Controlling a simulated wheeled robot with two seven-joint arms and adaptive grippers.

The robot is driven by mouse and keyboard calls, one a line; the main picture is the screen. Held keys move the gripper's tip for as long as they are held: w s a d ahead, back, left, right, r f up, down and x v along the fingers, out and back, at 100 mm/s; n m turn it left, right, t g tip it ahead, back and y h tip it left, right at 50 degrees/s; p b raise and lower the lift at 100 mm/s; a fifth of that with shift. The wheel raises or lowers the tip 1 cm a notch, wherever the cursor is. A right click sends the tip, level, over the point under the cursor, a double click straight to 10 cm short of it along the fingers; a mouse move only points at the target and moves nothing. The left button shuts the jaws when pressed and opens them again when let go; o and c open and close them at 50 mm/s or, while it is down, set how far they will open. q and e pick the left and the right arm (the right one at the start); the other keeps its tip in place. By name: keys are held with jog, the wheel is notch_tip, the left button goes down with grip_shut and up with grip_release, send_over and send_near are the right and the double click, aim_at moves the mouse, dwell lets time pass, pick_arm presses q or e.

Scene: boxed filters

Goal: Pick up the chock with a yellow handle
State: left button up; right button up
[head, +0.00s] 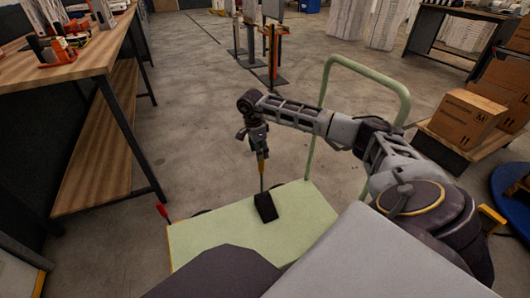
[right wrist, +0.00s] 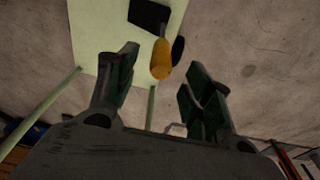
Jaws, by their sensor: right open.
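The chock is a dark block (head: 265,207) with a thin upright rod and a yellow handle (head: 262,168). It stands on the pale green cart platform (head: 205,232). In the right wrist view the yellow handle (right wrist: 161,60) points toward the camera, with the dark block (right wrist: 149,15) beyond it. My right gripper (head: 258,150) is above the chock, close to the handle's top. In the right wrist view its two fingers (right wrist: 160,85) are spread apart, with the handle end in line with the gap between them. My left gripper is not in view.
The cart's green push handle (head: 370,75) rises behind my right arm. A wooden workbench (head: 70,75) with tools stands at the left. Cardboard boxes (head: 463,118) sit on a pallet at the right. Open concrete floor lies behind the cart.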

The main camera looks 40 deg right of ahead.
jog(key=shift+d+f+b, duration=0.15)
jog(key=shift+f+b, duration=0.2)
jog(key=shift+f, duration=0.3)
jog(key=shift+d+f+b, duration=0.15)
jog(key=shift+f+b, duration=0.2)
jog(key=shift+f, duration=0.25)
jog(key=shift+d+f+b, duration=0.2)
jog(key=shift+f+b, duration=0.4)
jog(key=shift+f, duration=0.6)
jog(key=shift+c, duration=0.4)
jog(key=c, duration=1)
grip_shut()
jog(key=shift+r, duration=0.15)
